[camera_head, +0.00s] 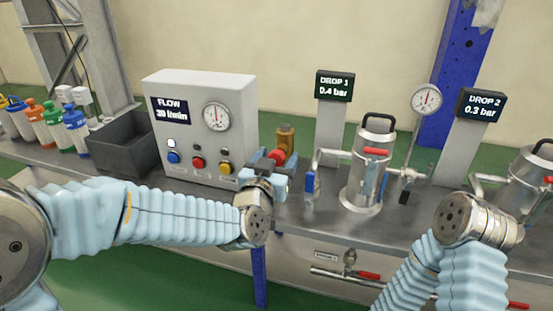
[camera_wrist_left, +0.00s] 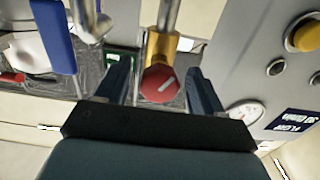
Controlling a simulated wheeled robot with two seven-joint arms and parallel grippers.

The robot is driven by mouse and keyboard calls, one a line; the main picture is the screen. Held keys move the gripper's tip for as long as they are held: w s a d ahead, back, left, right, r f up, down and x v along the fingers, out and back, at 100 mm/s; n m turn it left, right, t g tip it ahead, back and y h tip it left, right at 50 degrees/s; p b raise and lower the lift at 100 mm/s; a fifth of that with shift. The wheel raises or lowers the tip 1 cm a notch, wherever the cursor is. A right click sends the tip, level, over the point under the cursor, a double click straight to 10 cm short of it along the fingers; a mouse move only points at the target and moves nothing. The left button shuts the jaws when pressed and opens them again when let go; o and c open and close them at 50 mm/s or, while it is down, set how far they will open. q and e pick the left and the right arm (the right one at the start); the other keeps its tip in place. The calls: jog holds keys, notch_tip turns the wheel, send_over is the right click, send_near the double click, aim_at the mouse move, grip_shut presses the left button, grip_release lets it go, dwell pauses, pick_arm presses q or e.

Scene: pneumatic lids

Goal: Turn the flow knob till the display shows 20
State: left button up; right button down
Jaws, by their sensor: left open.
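The flow knob (camera_head: 277,157) is a red knob on a brass valve (camera_head: 286,138), just right of the grey control box. The knob also shows in the left wrist view (camera_wrist_left: 160,84), with a pale slanted mark on its face. The flow display (camera_head: 171,110) appears to read 30 l/min. My left gripper (camera_head: 272,168) is open at the knob. In the left wrist view its two dark fingers (camera_wrist_left: 159,72) stand on either side of the knob, with gaps visible. My right wrist shows at the right of the head view, but its gripper fingers do not.
The grey control box (camera_head: 240,95) has a gauge and several coloured buttons. A metal canister (camera_head: 366,175) with red-handled valves stands to the right, below the DROP 1 display (camera_head: 335,86) reading 0.4 bar. A dark bin (camera_head: 118,140) and several coloured bottles stand at left.

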pick_arm(q)
jog(key=shift+c, duration=0.3)
jog(key=c, duration=0.9)
jog(key=shift+c, duration=0.2)
jog(key=shift+m, duration=0.3)
jog(key=m+p, duration=0.1)
jog(key=m, duration=0.3)
jog(key=m+p, duration=0.1)
jog(key=m, duration=0.4)
jog(key=o, duration=1)
